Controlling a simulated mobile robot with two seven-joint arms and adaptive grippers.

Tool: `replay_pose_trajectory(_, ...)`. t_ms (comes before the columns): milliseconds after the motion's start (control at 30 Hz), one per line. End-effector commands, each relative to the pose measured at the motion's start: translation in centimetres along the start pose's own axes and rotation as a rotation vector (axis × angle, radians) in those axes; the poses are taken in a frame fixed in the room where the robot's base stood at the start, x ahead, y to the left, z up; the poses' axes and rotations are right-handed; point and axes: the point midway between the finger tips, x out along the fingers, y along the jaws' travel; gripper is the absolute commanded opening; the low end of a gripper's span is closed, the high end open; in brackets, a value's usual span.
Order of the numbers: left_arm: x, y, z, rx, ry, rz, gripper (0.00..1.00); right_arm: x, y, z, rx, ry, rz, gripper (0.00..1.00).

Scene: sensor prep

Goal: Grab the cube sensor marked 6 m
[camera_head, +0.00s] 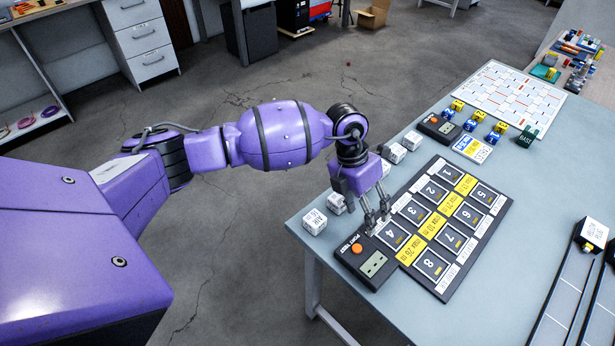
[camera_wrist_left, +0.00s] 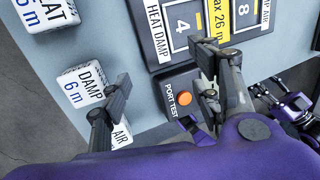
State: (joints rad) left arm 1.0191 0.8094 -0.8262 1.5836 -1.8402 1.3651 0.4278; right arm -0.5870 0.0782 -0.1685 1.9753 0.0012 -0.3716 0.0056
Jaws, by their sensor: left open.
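My left gripper (camera_head: 377,217) is open and empty, above the table between the cube row and the port test unit. In the left wrist view its fingers (camera_wrist_left: 164,70) are spread apart. A white cube marked DAMP 6 m (camera_wrist_left: 86,86) lies on the table left of the fingers there. Another cube (camera_wrist_left: 47,12), marked HEAT, is partly cut off at the top; its number is hard to read. A cube marked AIR (camera_wrist_left: 120,134) is partly hidden by the left finger. In the head view a cube marked AIR (camera_head: 314,221) stands at the table edge; the cube (camera_head: 337,203) beside it is partly covered by the gripper.
The numbered port board (camera_head: 433,225) and the port test unit (camera_head: 361,262) lie right of the cubes. More cubes (camera_head: 396,153) stand farther back. A purple gripper, seemingly my right one (camera_wrist_left: 268,92), shows at the right of the wrist view.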

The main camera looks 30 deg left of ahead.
Motion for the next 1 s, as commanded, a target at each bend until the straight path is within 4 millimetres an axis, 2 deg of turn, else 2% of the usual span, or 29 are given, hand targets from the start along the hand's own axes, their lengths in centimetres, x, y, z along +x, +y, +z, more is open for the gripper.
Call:
replay_pose_trajectory(33, -2.0, 2.3, 0.9, 0.004, 0.011, 0.098, 0.58, 0.1, -0.1, -0.1, 0.003, 0.001, 0.0, 0.4)
replay_pose_trajectory(100, -3.7, 4.9, 1.2, -0.007, 0.032, 0.2, 0.58, 0.1, 0.0, -0.1, 0.003, 0.001, 0.001, 0.4)
replay_pose_trajectory(200, -5.4, 7.2, 1.4, -0.02, 0.05, 0.287, 0.58, 0.1, 0.2, 0.0, -0.001, -0.001, 0.004, 0.4)
replay_pose_trajectory(267, -5.6, 7.8, 1.4, -0.025, 0.056, 0.311, 0.58, 0.1, 0.3, 0.1, -0.003, -0.002, 0.005, 0.4)
replay_pose_trajectory(633, -2.3, 8.6, 1.0, -0.026, 0.058, 0.313, 0.58, 0.0, 0.3, -0.1, -0.007, -0.001, 0.002, 0.4)
replay_pose_trajectory(900, 1.5, 9.4, 0.6, -0.026, 0.058, 0.311, 0.58, -0.1, 0.0, -0.2, -0.01, -0.001, -0.006, 0.4)
replay_pose_trajectory(1000, 1.8, 9.5, 0.7, -0.025, 0.056, 0.312, 0.58, -0.1, -0.1, -0.2, -0.01, -0.003, -0.007, 0.4)
